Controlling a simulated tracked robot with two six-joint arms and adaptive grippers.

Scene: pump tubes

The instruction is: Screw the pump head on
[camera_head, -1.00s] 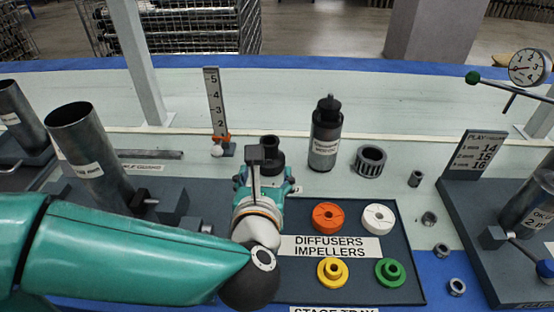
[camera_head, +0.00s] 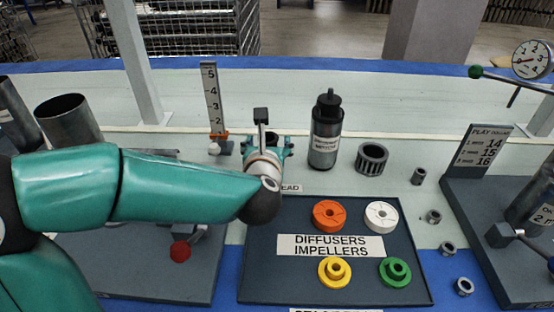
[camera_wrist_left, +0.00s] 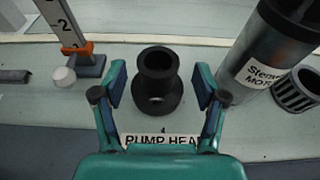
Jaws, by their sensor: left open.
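The black pump head, a stepped hollow piece, stands upright on the pale bench behind its "PUMP HEAD" label (camera_wrist_left: 162,140); the left wrist view shows it (camera_wrist_left: 158,68). My right gripper is not in view.
A stage motor canister (camera_head: 326,135) and a slotted ring (camera_head: 372,159) stand right of the gripper. An upright ruler (camera_head: 210,95) stands to its left. In front is a stage tray (camera_head: 415,285) with coloured diffusers and impellers. A play gauge stand (camera_head: 478,215) is at the right.

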